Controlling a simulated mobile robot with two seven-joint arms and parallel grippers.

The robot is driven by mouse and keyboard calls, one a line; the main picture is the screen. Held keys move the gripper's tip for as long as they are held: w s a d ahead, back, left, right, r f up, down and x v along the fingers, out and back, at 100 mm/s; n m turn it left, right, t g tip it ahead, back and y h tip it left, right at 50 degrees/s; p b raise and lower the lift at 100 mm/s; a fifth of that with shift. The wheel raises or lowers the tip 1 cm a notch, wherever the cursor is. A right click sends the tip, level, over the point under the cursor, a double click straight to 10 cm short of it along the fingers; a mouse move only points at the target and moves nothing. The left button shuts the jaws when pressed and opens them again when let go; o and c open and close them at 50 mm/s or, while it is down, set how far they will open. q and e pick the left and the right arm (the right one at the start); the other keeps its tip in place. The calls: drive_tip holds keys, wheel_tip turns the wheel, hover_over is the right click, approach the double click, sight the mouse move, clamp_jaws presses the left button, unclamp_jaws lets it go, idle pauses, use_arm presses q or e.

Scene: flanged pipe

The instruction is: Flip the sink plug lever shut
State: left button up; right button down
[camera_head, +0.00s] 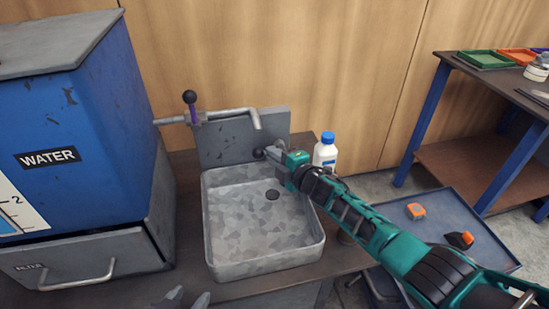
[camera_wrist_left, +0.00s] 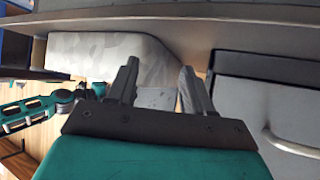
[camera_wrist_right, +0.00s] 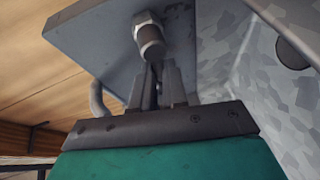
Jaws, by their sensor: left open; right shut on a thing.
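The grey patterned sink (camera_head: 213,225) stands on the counter with a dark round drain (camera_head: 272,194) in its basin. My right gripper (camera_head: 268,152) reaches in from the right to the backsplash, at the sink's far edge. There it is shut on the plug lever, whose dark end (camera_head: 258,153) shows beside the fingertips. The fingers hide most of the lever. My left gripper (camera_head: 187,299) is open and empty, low in front of the sink.
A tap (camera_head: 225,114) with a black-knobbed purple handle (camera_head: 190,108) rises behind the sink. A blue WATER tank (camera_head: 90,120) stands left. A white bottle with a blue cap (camera_head: 325,152) stands close behind my right arm. A tray (camera_head: 440,205) with orange-and-black items lies lower right.

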use_arm(q)
drive_tip(key=shift+w+d+f+h+b, duration=0.15)
drive_tip(key=shift+w+d+f+b, duration=0.15)
drive_tip(key=shift+f+b, duration=0.5)
drive_tip(key=shift+w+d+f+h+b, duration=0.15)
drive_tip(key=shift+d+f+b, duration=0.2)
drive_tip(key=shift+b, duration=0.8)
use_arm(e)
drive_tip(key=shift+d+r+m+t+y, duration=0.1)
drive_tip(key=shift+r+m+t+y, duration=0.2)
drive_tip(key=shift+m, duration=0.55)
drive_tip(key=shift+r+m+t+y, duration=0.1)
drive_tip(key=shift+m+t+y, duration=0.25)
drive_tip(key=shift+m, duration=0.55)
drive_tip(key=shift+d+r+m+t+y, duration=0.1)
drive_tip(key=shift+r+m+t+y, duration=0.2)
drive_tip(key=shift+m, duration=0.55)
use_arm(q)
drive_tip(key=shift+s+a+f, duration=0.1)
drive_tip(key=shift+s+f, duration=0.1)
use_arm(e)
drive_tip(key=c, duration=1.1)
unclamp_jaws()
drive_tip(key=shift+c, duration=0.2)
use_arm(q)
drive_tip(key=shift+a, duration=0.1)
use_arm(e)
drive_tip(key=shift+d, duration=0.15)
